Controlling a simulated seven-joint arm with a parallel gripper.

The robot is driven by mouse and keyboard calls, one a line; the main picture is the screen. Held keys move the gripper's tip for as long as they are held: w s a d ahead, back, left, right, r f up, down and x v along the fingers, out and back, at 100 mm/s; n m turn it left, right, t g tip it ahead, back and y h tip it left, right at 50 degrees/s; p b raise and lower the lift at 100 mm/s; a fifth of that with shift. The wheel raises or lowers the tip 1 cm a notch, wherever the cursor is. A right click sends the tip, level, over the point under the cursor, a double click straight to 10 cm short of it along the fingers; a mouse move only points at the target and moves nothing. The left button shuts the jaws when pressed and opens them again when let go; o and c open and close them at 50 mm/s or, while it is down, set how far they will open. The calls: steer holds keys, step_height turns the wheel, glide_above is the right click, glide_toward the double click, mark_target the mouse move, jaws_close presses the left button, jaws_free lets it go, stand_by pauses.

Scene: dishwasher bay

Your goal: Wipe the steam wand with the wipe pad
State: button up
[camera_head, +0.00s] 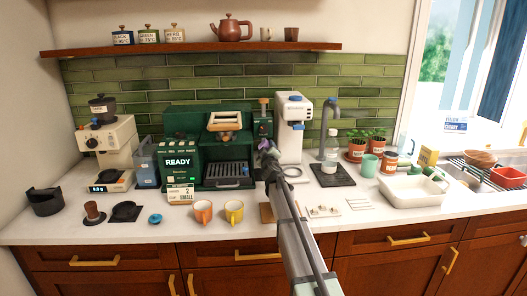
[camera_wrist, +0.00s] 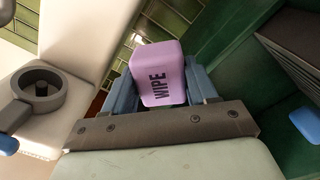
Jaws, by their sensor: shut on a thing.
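The wipe pad (camera_wrist: 158,75) is a purple block marked WIPE, held between my gripper's fingers (camera_wrist: 160,88) in the wrist view. In the head view my gripper (camera_head: 268,152) is in front of the gap between the green coffee machine (camera_head: 180,150) and the white machine (camera_head: 293,128), with a small purple part of the pad showing. The green machine's display reads READY. I cannot pick out the steam wand in either view; my arm hides part of the green machine's right side. Contact between pad and machine cannot be told.
A dark green bottle (camera_head: 263,120) stands behind my gripper. A tap (camera_head: 330,125) is to the right. In the wrist view, a grey ring-shaped fitting (camera_wrist: 42,92) is at the left and green panels are at the right.

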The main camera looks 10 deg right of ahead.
steer(key=shift+d+f, duration=0.1)
steer(key=shift+d, duration=0.5)
steer(key=shift+w, duration=0.1)
steer(key=shift+a, duration=2.1)
steer(key=shift+s, duration=0.2)
steer(key=shift+s, duration=2.9)
steer(key=s, duration=0.3)
